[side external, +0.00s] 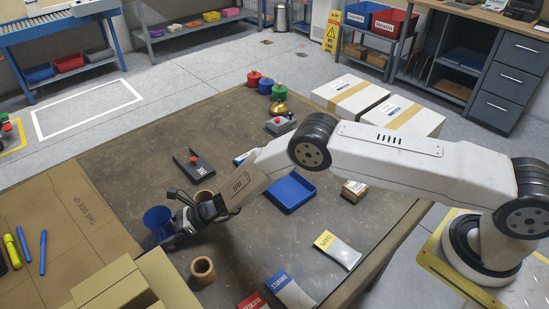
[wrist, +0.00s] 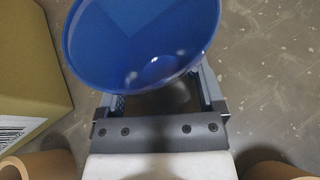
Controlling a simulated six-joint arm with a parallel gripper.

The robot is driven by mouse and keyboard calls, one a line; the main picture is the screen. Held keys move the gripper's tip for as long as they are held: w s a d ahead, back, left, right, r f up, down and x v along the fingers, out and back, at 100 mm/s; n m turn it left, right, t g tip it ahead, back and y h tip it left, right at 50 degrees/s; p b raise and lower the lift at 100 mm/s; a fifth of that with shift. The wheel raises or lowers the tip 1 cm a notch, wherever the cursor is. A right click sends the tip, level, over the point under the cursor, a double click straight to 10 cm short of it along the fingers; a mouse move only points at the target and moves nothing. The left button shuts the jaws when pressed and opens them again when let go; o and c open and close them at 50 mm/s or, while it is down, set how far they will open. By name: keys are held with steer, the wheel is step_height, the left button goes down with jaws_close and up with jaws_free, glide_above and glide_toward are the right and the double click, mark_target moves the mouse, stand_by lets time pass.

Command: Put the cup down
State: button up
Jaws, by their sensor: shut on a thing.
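The blue cup (side external: 158,222) is at the left edge of the dark table in the side external view. My gripper (side external: 172,236) is shut on it. In the wrist view the cup (wrist: 145,40) shows its open mouth between the fingers of my gripper (wrist: 158,98). The cup looks roughly upright. Whether its base touches the table cannot be told, as its lower part is hidden by the gripper and its own rim.
Brown cylindrical holders stand close by, one in front (side external: 203,269) and one behind (side external: 204,197). Cardboard boxes (side external: 110,285) lie at the left.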

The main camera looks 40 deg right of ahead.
steer(key=shift+f, duration=0.1)
steer(key=o, duration=0.9)
steer(key=shift+o, duration=0.2)
steer(key=shift+s+d+r, duration=0.2)
steer(key=shift+d+r, duration=0.15)
steer(key=shift+d, duration=0.1)
steer(key=shift+v, duration=5.45)
steer(key=shift+r, duration=0.1)
